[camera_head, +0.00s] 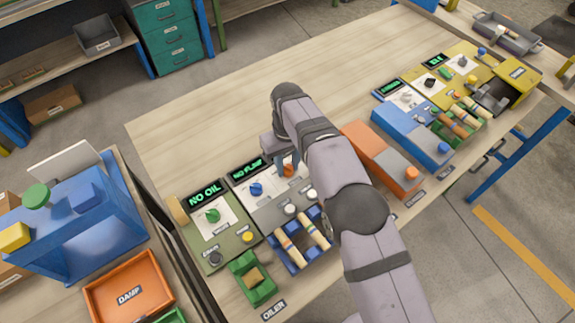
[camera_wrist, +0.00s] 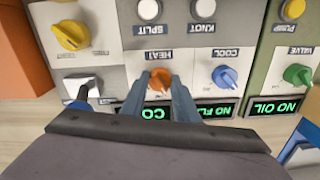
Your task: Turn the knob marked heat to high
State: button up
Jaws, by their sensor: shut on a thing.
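The orange heat knob (camera_wrist: 159,80) sits on a white plate below the label HEAT, which reads upside down in the wrist view. It also shows in the head view (camera_head: 289,170), partly covered by my arm. My gripper (camera_wrist: 158,86) is shut on the knob, with one grey finger on each side of it. The gripper also shows in the head view (camera_head: 286,160), pointing down at the panel. A green lit display (camera_wrist: 153,112) by the knob shows "CO", the rest hidden by a finger. The knob's pointer direction and any high mark cannot be made out.
A blue knob (camera_wrist: 225,77) marked COOL is beside the heat knob. A green VALVE knob (camera_wrist: 297,75) sits on the neighbouring panel. White SPLIT (camera_wrist: 149,10) and KNOT (camera_wrist: 203,10) buttons are close by.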

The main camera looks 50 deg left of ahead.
jog(key=m, duration=0.4)
jog(key=shift+r+m, duration=0.1)
jog(key=shift+m, duration=0.2)
jog(key=m, duration=0.4)
jog(key=shift+a+m, duration=0.1)
jog(key=shift+m, duration=0.2)
jog(key=m, duration=0.4)
jog(key=shift+w, duration=0.1)
jog(key=shift+m, duration=2.1)
jog(key=o, duration=0.9)
jog(key=shift+o, duration=0.8)
